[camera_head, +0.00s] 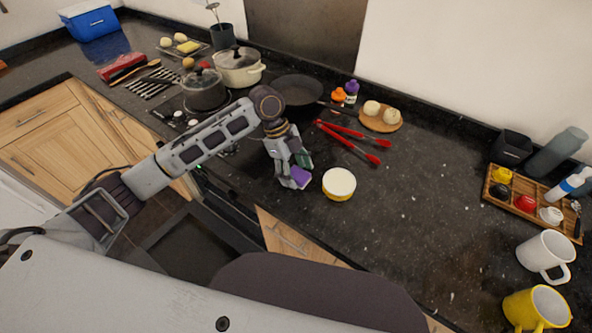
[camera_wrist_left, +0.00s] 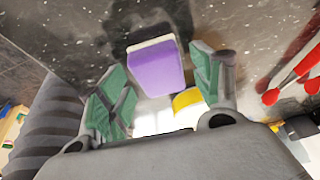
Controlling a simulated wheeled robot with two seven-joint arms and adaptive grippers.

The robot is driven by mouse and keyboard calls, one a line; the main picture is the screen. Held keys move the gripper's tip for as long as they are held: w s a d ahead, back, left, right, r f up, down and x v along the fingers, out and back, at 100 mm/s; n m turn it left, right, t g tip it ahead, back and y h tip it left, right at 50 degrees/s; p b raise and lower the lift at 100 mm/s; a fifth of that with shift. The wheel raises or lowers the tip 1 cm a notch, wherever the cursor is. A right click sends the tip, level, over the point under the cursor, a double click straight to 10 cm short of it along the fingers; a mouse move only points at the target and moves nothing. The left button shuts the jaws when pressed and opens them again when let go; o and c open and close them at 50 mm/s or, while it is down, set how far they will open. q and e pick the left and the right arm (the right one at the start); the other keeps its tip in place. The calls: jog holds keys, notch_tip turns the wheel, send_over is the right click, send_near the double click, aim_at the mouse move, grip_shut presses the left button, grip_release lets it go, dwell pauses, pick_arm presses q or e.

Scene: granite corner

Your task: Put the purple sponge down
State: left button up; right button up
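The purple sponge (camera_head: 298,178) shows by the fingertips of my left gripper (camera_head: 293,172), over the dark counter near its front edge. In the left wrist view, the purple sponge (camera_wrist_left: 156,70) has a pale layer along one edge. It lies between and just beyond the green-padded fingers of my left gripper (camera_wrist_left: 160,85). The fingers are spread, with a visible gap on the sponge's right side and a narrower one on its left. The sponge appears to rest on the counter, though its underside is hidden. My right gripper is in neither view.
A yellow-and-white round container (camera_head: 339,186) stands close to the right of the gripper. Red tongs (camera_head: 352,140) lie behind it, near a black pan (camera_head: 297,90). A wooden tray (camera_head: 530,205) and mugs (camera_head: 545,252) stand at the right. The counter between is clear.

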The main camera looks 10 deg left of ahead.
pick_arm(q)
jog(key=shift+r, duration=0.2)
jog(key=v, duration=1.2)
jog(key=shift+f, duration=0.1)
dwell(0.8)
